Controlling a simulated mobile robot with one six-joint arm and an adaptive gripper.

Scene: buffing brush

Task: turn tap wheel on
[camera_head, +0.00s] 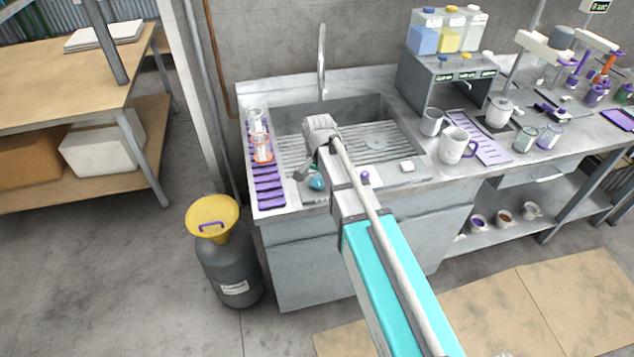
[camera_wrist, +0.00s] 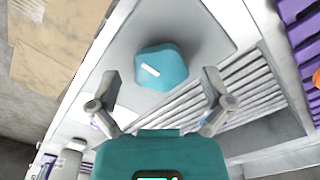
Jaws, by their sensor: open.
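A teal rounded wheel (camera_wrist: 162,66) with a white mark sits on the pale front ledge of the sink, just ahead of my gripper in the wrist view. It also shows in the head view as a small teal shape (camera_head: 317,183), partly hidden by my arm. I take it to be the tap wheel. My gripper (camera_wrist: 158,90) is open and empty, its two fingers apart on either side of the wheel's near part. I cannot tell whether they touch it. The curved metal tap (camera_head: 322,62) stands at the back of the sink.
The sink's ribbed drainer (camera_head: 385,150) lies beyond the wheel. A purple rack (camera_head: 268,188) with glass beakers is at its left. A small purple knob (camera_head: 365,176) is right of my arm. Mugs (camera_head: 455,145) stand further right. A grey drum with yellow funnel (camera_head: 212,214) stands on the floor.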

